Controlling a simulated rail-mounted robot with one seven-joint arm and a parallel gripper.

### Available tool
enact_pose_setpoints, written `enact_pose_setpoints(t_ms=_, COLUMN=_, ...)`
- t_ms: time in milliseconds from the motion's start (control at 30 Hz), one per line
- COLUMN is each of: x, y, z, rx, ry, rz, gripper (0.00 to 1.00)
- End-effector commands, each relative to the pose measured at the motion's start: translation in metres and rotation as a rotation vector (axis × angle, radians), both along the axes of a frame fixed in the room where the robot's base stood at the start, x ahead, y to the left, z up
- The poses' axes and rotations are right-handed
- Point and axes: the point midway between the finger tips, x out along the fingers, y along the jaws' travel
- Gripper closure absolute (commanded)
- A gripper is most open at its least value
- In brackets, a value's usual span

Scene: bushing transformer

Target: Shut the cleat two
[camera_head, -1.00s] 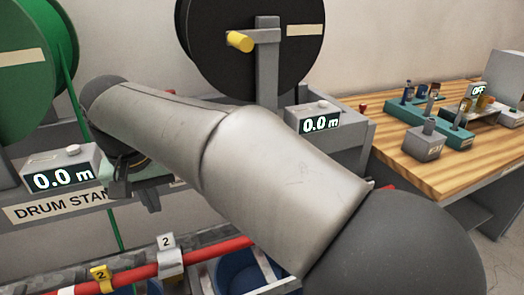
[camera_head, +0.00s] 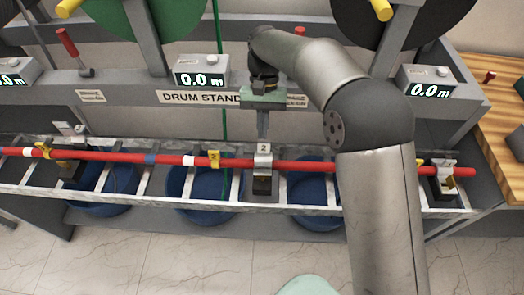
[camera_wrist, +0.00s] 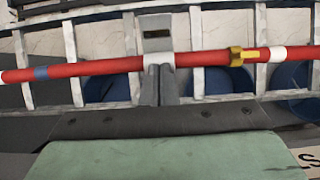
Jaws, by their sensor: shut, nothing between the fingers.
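Cleat two (camera_head: 263,185) is a grey block on the ladder-like tray, with a white "2" plate at its top. The red cable (camera_head: 310,166) runs through or across it; I cannot tell whether its keeper is fully closed. My gripper (camera_head: 263,136) points down just behind and above the cleat, fingers together and empty. In the wrist view, the fingers (camera_wrist: 160,85) end close to the cable, in line with the cleat body (camera_wrist: 156,30); contact is unclear. A yellow "2" marker (camera_head: 214,158) sits on the cable left of the cleat.
Another cleat (camera_head: 445,182) stands at the tray's right end, and one (camera_head: 70,165) at the left. Blue tubs (camera_head: 205,192) stand beneath the tray (camera_head: 120,196). The drum stand (camera_head: 130,90) with length displays is behind. A wooden bench (camera_head: 500,130) is at right.

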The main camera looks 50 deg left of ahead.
Motion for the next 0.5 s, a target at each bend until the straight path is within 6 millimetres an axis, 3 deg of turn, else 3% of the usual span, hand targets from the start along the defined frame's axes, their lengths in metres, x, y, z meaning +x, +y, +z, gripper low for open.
enact_pose_setpoints(t_ms=200, x=-0.015, y=-0.015, z=-0.038, rx=-0.003, ry=0.001, rz=0.001, gripper=1.0)
enact_pose_setpoints(t_ms=500, x=-0.024, y=-0.024, z=-0.066, rx=0.0, ry=-0.002, rz=0.0, gripper=1.0)
